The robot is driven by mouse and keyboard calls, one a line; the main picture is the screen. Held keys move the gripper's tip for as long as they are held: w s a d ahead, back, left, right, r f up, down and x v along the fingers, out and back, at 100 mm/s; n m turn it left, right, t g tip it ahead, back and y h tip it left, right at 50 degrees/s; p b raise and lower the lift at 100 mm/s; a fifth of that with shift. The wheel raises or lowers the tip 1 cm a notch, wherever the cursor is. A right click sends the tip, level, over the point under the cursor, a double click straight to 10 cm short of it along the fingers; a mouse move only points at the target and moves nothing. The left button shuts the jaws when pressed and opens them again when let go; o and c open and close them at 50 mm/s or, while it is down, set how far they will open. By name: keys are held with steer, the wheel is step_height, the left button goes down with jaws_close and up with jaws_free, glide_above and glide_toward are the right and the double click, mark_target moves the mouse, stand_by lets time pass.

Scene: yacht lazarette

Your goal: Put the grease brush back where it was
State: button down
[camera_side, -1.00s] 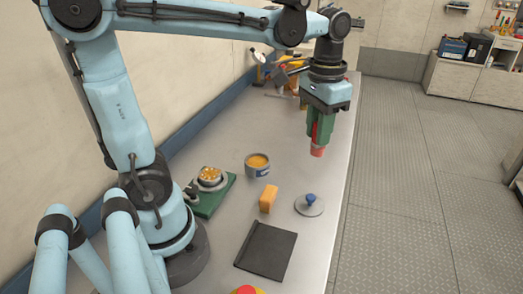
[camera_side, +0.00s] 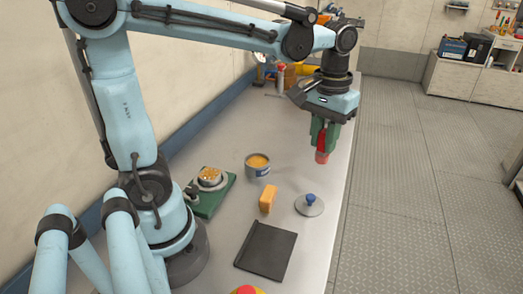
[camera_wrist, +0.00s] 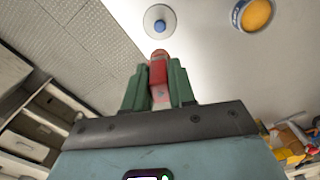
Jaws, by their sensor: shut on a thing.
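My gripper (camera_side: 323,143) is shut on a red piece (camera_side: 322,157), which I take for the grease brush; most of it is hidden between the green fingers. In the wrist view the red piece (camera_wrist: 158,72) sits between the fingers, paler lower down. My gripper holds it above the metal bench, near the right edge and beyond the grey disc with a blue knob (camera_side: 309,204). An open tin of orange-yellow grease (camera_side: 257,166) stands to its left on the bench. No bristles can be made out.
A yellow-orange block (camera_side: 268,199) lies left of the disc. A dark flat mat (camera_side: 266,251) is nearer. A green base with a round metal part (camera_side: 210,190) stands at left. Several items clutter the far end. The bench (camera_side: 325,235) is clear around the disc.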

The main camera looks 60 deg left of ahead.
steer(key=n, duration=0.1)
steer(key=f+n, duration=0.1)
steer(key=n, duration=0.1)
steer(key=shift+w+f, duration=0.25)
steer(key=shift+w, duration=0.05)
steer(key=shift+f+n, duration=0.1)
steer(key=shift+n, duration=0.4)
steer(key=shift+w+a+f, duration=0.2)
steer(key=shift+a+f, duration=0.05)
steer(key=shift+a, duration=0.05)
steer(key=shift+w+a+f, duration=0.45)
steer(key=shift+a+f, duration=1.3)
steer(key=shift+w+a+f, duration=0.45)
steer(key=shift+a+f, duration=1.35)
steer(key=shift+w+a+f, duration=0.45)
steer(key=shift+a+f, duration=1.3)
steer(key=shift+f, duration=0.15)
steer(key=c, duration=0.9)
jaws_free()
steer(key=shift+c, duration=0.2)
